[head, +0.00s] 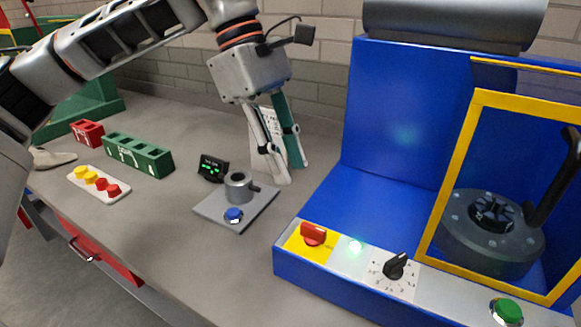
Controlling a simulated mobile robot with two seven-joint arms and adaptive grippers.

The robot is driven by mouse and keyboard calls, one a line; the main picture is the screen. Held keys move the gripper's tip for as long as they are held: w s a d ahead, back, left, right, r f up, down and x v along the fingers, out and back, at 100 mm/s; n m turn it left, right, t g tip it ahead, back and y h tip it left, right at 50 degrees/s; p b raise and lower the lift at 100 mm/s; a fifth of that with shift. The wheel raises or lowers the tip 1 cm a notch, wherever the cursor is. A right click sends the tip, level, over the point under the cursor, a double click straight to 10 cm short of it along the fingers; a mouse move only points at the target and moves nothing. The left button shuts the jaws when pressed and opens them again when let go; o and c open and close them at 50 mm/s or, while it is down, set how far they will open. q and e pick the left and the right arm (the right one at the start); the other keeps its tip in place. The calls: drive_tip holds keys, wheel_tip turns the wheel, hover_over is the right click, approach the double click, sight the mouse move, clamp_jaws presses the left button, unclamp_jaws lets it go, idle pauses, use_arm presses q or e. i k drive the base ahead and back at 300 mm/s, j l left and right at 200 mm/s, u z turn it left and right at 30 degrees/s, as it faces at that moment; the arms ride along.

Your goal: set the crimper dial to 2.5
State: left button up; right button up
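The crimper (381,112) is a large blue machine on the right. Its black dial (395,266) sits on a pale plate with small markings along the front panel. The knob's raised grip slants toward the upper right; the numbers are too small to read. My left gripper (288,172) hangs above the bench, left of the crimper and well away from the dial. Its two fingers point down and stand apart, with nothing seen between them. A white printed card (259,165) stands behind the fingers and is partly hidden. My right gripper is not in view.
The front panel also has a red switch (312,234), a lit lamp (355,247) and a green button (507,312). A yellow-framed guard (451,180) stands before the round head (485,235). A grey fixture (238,210) and green display (212,168) stand left of the crimper.

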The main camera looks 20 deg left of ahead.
sight(393, 270)
drive_tip(key=k, duration=1)
